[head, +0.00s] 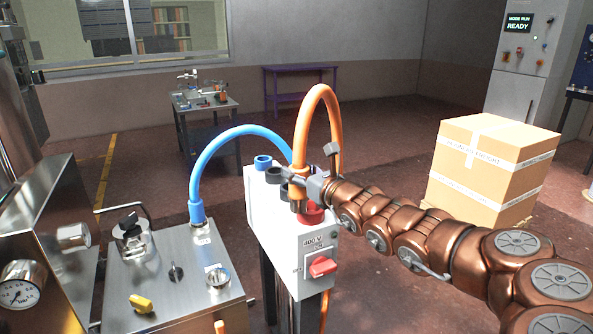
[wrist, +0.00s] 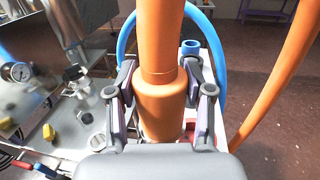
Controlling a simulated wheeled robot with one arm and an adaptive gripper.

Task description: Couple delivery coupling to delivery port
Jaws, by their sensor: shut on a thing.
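My gripper (head: 315,190) is shut on the thick orange coupling (head: 298,183) at the end of an orange hose (head: 320,92). In the wrist view its two fingers (wrist: 160,98) press on either side of the coupling (wrist: 160,112), which stands about upright. The coupling is over the white box (head: 259,215) marked 400 V, close to its red ring (head: 312,214). I cannot tell whether its lower end is seated or just above. No label shows which opening is the delivery port. A metal fitting (head: 217,278) stands on the steel panel.
A blue hose (head: 236,133) arcs from the steel panel (head: 170,268) towards the box, near a blue ring (head: 262,162). A red switch (head: 322,266) is on the box front. A cardboard carton (head: 490,165) stands right, beyond my arm.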

